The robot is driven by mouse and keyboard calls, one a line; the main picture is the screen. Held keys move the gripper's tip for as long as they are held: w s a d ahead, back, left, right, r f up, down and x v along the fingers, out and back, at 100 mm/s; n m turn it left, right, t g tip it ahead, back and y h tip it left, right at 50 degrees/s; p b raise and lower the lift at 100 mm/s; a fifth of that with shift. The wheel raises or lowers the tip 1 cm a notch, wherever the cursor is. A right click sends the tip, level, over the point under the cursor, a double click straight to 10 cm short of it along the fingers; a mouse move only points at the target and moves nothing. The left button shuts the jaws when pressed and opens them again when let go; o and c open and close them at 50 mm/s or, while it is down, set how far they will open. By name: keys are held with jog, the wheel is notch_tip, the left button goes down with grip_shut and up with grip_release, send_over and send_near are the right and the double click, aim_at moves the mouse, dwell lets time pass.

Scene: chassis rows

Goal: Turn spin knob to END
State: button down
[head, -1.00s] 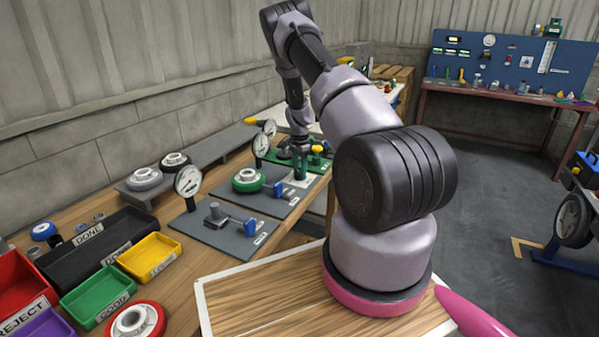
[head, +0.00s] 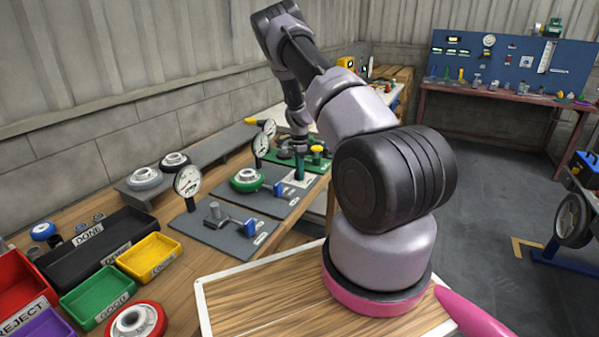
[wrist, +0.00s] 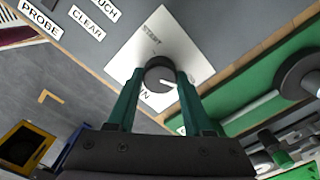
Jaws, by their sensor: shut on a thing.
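The spin knob (wrist: 160,73) is a dark round knob with a white pointer mark. In the wrist view the pointer points to the lower right. My gripper (wrist: 158,78) has its two green fingers on either side of the knob, shut on it. In the head view my gripper (head: 300,172) is at the white plate (head: 304,182) on the bench's far part; the knob there is hidden or too small to tell.
Dial gauges (head: 187,181), a green-rimmed wheel (head: 246,179) and a blue clamp block (head: 250,227) stand on grey plates nearer. A green fixture board (wrist: 240,85) lies right beside the knob plate. PROBE and CLEAR labels (wrist: 86,24) are on the other side.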

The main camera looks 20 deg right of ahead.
jog(key=shift+c, duration=1.5)
grip_release()
notch_tip(320, 180, up, 11)
